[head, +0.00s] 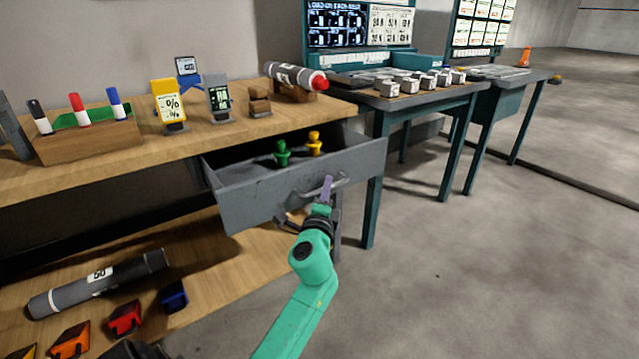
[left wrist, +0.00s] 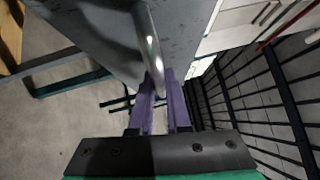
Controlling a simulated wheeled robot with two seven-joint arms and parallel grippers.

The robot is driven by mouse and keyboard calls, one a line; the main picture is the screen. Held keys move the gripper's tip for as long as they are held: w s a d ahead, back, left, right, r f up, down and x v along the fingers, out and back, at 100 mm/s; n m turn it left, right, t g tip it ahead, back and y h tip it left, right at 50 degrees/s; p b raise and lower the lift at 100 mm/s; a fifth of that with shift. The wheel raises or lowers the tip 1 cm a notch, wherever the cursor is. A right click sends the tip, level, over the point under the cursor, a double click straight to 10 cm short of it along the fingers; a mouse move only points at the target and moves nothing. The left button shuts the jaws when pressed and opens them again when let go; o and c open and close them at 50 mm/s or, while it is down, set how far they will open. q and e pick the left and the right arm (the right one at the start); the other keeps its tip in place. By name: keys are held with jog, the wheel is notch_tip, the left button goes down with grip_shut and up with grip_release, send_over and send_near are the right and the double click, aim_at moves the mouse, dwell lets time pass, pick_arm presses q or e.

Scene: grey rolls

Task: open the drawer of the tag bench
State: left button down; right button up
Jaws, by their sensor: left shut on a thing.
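The tag bench (head: 225,140) has a wooden top, and its grey drawer (head: 250,197) stands pulled out in the head view. A green peg-like piece (head: 282,153) and a yellow one (head: 314,144) stand inside it. My left gripper (head: 326,189) is at the drawer's front, its purple fingers shut on the bar handle (head: 300,194). In the left wrist view the handle (left wrist: 150,45) runs down between the two fingers (left wrist: 160,95). My right gripper is not in view.
On the bench top are a marker holder (head: 90,142), a yellow tag device (head: 169,103), a grey device (head: 218,98) and a roll (head: 294,75) on a stand. The lower shelf holds another roll (head: 100,283) and coloured blocks. Open floor (head: 470,270) lies to the right.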

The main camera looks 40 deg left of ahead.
pick_arm(q)
jog(key=s+d, duration=0.2)
jog(key=d, duration=0.4)
jog(key=shift+d+b, duration=0.25)
jog(key=shift+b, duration=0.05)
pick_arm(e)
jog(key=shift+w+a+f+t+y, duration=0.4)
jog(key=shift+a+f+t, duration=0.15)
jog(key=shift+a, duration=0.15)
pick_arm(q)
jog(key=c, duration=0.9)
grip_release()
jog(key=b+v, duration=0.2)
jog(key=v, duration=1.2)
jog(key=shift+s+d+f+b, duration=0.1)
jog(key=shift+s+d+b, duration=0.05)
jog(key=shift+s+b, duration=0.15)
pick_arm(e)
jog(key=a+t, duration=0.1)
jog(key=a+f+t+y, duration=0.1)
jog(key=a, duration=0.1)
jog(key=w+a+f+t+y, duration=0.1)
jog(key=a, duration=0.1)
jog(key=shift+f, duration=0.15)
